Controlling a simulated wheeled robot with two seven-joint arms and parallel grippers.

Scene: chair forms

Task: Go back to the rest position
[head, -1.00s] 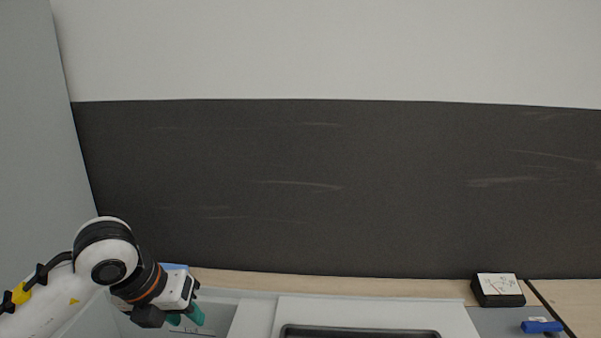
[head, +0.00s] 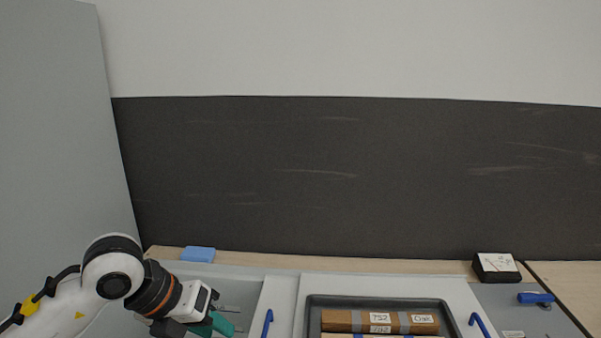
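My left gripper (head: 213,325) shows at the lower left of the head view, above the grey area left of the tray. Its teal fingers are partly cut by the arm and the picture's lower edge, so I cannot tell how far apart they are or whether they hold anything. My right gripper is not in view.
A dark tray (head: 310,301) holds brown labelled blocks (head: 350,320). Blue handles stand left (head: 267,322) and right (head: 479,324) of it. A dark panel (head: 350,180) stands behind.

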